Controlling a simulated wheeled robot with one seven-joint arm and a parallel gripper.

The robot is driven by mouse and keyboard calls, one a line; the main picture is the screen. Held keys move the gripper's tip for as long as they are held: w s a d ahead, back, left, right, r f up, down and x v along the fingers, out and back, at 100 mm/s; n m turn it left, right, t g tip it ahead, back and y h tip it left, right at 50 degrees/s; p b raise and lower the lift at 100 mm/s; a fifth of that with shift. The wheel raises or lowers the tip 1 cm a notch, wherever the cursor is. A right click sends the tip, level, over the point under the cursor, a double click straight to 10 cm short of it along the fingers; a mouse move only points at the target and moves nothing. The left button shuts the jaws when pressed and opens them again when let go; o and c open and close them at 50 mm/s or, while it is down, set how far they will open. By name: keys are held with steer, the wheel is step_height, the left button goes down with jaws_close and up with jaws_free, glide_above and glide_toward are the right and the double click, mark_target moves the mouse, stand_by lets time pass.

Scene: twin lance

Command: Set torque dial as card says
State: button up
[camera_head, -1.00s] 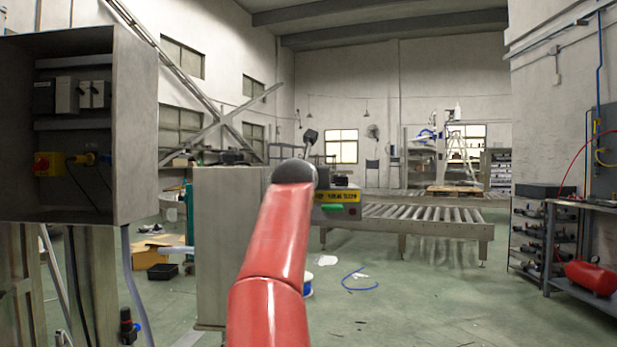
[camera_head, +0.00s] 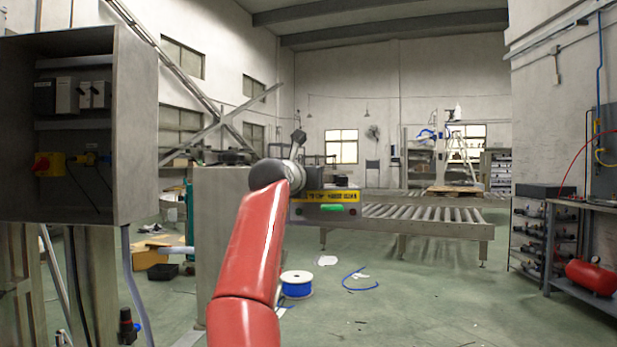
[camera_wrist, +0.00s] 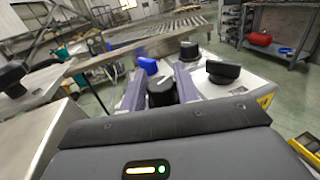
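In the wrist view, my gripper (camera_wrist: 159,84) has its two fingers apart. A black knob with a white mark (camera_wrist: 160,94) shows between them; I cannot tell whether the fingers touch it. A second, wider black knob (camera_wrist: 223,72) stands to the right on a pale housing (camera_wrist: 235,91). Another black knob (camera_wrist: 12,75) is at the far left. None of these can be confirmed as the torque dial. In the head view, my red arm hides most of the work area. A yellow label with black text (camera_head: 330,197) sits above a green button (camera_head: 332,208). No readable card shows.
A roller conveyor (camera_head: 420,216) stands behind. An open grey electrical cabinet (camera_head: 137,130) is at the left. A blue spool (camera_head: 297,284) and a blue hose (camera_head: 360,283) lie on the floor. A workbench with a red tank (camera_head: 591,278) is at the right.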

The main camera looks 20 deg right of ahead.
steer(key=o, duration=0.4)
steer(key=shift+y, duration=0.3)
steer(key=shift+s+n+t+y, duration=0.1)
steer(key=shift+n+t+y, duration=0.8)
steer(key=shift+n+y, duration=0.1)
steer(key=shift+d+n+t+y, duration=0.1)
steer(key=shift+n+t+y, duration=0.8)
steer(key=shift+n+y, duration=1.05)
steer(key=shift+y, duration=1.15)
